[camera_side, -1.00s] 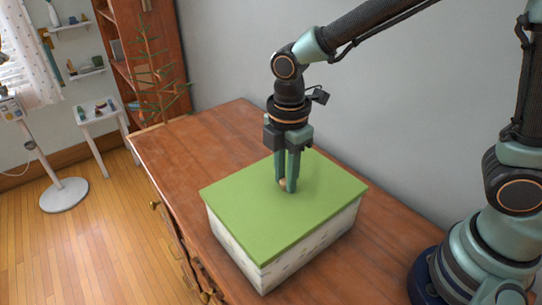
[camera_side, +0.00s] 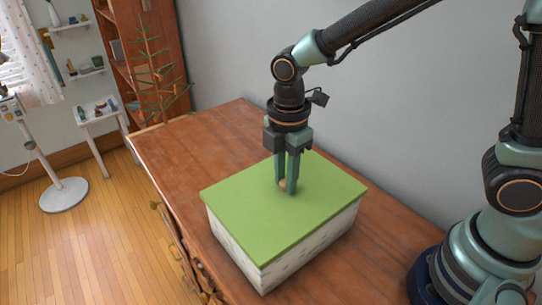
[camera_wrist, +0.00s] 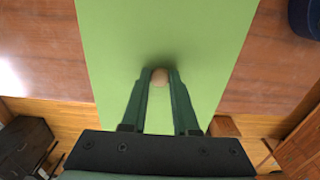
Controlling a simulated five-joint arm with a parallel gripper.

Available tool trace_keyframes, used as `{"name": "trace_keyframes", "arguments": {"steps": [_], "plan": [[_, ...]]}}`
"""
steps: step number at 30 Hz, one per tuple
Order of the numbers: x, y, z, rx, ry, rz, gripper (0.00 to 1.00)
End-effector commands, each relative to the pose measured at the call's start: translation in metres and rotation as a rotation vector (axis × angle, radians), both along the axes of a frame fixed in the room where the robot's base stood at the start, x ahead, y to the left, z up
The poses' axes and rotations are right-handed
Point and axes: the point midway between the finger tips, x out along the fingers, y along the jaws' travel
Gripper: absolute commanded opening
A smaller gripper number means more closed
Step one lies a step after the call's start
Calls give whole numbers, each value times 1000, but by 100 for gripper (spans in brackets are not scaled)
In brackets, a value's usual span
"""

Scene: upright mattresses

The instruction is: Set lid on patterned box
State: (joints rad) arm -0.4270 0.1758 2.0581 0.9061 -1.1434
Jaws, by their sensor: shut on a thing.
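The green lid (camera_side: 250,215) lies flat on top of the patterned box (camera_side: 285,268), whose pale, dark-marked sides show below it. The lid's edges look lined up with the box's edges, with no clear gap in the side view. My gripper (camera_side: 287,186) points straight down over the lid and is shut on the lid's small tan knob (camera_side: 282,184). In the wrist view, the knob (camera_wrist: 159,77) sits between both fingertips, and the green lid (camera_wrist: 165,30) fills the middle. The inside of the box is hidden.
The box stands on a wooden dresser top (camera_side: 190,150), which is bare around it. A grey wall (camera_side: 400,130) runs behind the dresser. A spindly plant (camera_side: 155,85) and a wooden bookcase (camera_side: 115,30) stand beyond the dresser's far end.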

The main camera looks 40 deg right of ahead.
Motion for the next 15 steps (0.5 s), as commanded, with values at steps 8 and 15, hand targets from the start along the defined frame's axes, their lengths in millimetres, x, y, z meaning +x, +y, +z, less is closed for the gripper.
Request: {"name": "trace_keyframes", "arguments": {"steps": [8,15], "plan": [[0,0,-6,-1,2,0,0],[0,0,-10,0,1,0,0]]}}
